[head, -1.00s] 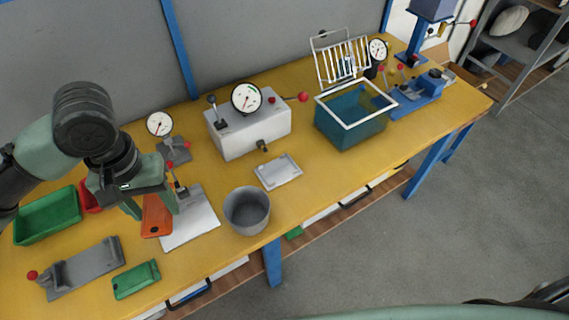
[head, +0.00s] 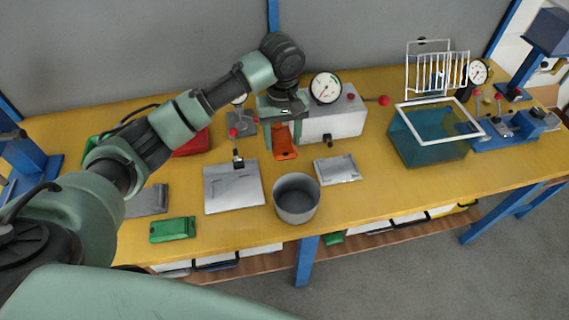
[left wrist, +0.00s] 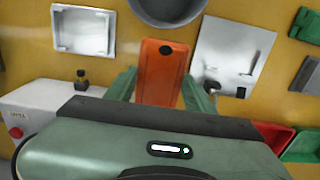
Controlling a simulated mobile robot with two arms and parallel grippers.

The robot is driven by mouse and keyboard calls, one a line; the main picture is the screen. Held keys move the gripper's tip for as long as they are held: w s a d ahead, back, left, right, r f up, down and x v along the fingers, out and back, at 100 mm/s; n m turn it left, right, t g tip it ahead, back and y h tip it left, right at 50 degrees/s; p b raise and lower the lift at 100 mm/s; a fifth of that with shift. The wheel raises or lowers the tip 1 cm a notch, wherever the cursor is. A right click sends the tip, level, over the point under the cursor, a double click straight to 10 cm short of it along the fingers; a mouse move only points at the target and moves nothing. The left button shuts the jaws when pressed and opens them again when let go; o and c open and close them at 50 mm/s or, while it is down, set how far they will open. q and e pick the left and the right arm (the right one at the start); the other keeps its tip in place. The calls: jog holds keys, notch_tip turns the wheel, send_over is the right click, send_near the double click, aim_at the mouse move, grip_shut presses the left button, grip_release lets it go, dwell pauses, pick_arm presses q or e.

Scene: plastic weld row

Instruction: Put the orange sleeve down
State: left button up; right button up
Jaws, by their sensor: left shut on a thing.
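The orange sleeve (head: 286,149) is a flat orange piece with a dark hole near one end. My left gripper (head: 284,137) is shut on it and holds it in front of the white gauge box, behind the grey bucket. In the left wrist view the sleeve (left wrist: 160,78) sits between the two green fingers (left wrist: 160,92), its far end pointing toward the bucket. It looks raised over the table, but its exact height is hard to tell. My right gripper is not in view.
The grey bucket (head: 297,199), a white tray (head: 338,169) and a silver plate (head: 233,188) lie around the sleeve. The gauge box (head: 338,121) stands behind. A green case (head: 172,230) is at front left, a teal bin (head: 430,147) at right. Bare yellow table (head: 375,195) shows between tray and bin.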

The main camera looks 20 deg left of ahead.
aim_at(283, 172)
pick_arm(q)
notch_tip(283, 172, down, 11)
dwell(0.4)
jog(key=shift+p, duration=0.35)
jog(key=o, duration=1.4)
jog(key=shift+f, duration=0.1)
